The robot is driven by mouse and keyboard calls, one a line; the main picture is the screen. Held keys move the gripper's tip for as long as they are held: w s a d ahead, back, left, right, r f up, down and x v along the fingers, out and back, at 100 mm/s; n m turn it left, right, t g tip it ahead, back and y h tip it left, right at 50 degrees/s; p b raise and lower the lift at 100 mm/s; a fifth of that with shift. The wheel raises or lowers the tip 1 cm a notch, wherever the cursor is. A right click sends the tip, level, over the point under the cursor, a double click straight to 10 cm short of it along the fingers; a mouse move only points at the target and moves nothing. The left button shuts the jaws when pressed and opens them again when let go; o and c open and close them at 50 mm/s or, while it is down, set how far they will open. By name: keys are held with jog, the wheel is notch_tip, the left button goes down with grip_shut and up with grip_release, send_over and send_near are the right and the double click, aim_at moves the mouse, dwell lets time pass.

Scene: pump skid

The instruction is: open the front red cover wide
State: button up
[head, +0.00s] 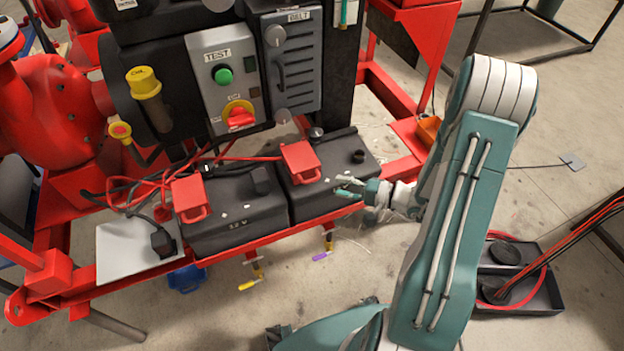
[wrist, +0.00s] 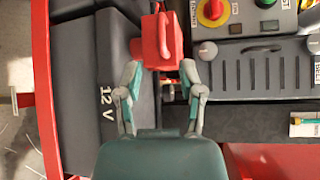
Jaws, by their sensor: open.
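Two red covers sit on the two black batteries. One red cover (head: 300,162) is on the right battery (head: 325,190), and the other (head: 188,197) is on the left battery (head: 235,222). The frames do not settle which is the front one. Each has a small loop handle, and both look closed. My gripper (head: 348,188) is open and empty, over the right battery, to the right of its cover. In the wrist view a red cover (wrist: 162,38) shows ahead of my spread fingers (wrist: 163,82), apparently apart from them, with a battery marked 12 V (wrist: 125,60) beside it.
A grey test panel (head: 222,80) with a green button and red knob stands behind the batteries, beside a dark belt guard (head: 290,65). Red cables (head: 135,190) run near the left cover. The red frame rail (head: 330,215) borders the batteries in front.

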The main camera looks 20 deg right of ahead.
aim_at(312, 179)
jog(key=x, duration=0.8)
jog(key=shift+w+a, duration=0.1)
jog(key=shift+a, duration=0.2)
grip_shut()
